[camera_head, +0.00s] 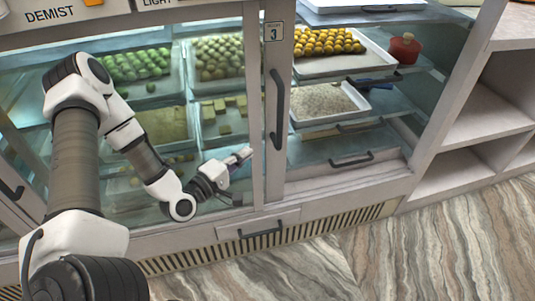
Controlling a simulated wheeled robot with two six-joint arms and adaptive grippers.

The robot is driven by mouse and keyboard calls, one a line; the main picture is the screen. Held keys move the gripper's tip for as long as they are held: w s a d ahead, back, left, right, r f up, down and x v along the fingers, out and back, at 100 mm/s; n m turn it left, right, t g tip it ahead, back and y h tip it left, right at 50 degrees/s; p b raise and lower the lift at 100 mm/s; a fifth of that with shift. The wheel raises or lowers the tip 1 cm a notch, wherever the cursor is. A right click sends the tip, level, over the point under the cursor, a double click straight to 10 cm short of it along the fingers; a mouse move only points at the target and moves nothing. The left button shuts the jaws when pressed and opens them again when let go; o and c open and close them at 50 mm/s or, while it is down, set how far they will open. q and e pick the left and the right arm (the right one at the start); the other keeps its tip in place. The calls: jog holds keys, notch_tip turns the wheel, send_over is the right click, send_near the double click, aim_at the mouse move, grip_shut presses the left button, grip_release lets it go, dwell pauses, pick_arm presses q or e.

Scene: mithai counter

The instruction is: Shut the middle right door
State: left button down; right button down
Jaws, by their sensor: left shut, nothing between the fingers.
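The glass door (258,100) with a light frame carries a plate marked 3 and a dark vertical handle (276,110) on its right upright. To the right of this upright the case looks open, with trays showing without glass haze. My left arm comes in from the left across the front of the glass. My left gripper (243,155) is shut and empty, just left of the handled upright and below the middle of the handle. I cannot tell whether it touches the door. My right gripper is not in view.
Inside the case, trays hold orange sweets (328,41), white crumbly sweets (320,101) and green balls (135,65). A red pot (404,48) stands at the right. Open shelves (485,115) adjoin the case. A vent grille (300,238) runs below; the marbled floor (420,250) is clear.

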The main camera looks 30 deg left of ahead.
pick_arm(q)
jog(key=w+d+b, duration=0.1)
jog(key=w+d, duration=0.2)
jog(key=w, duration=0.2)
jog(key=shift+d+b, duration=0.25)
jog(key=shift+b, duration=0.1)
jog(key=shift+w, duration=0.15)
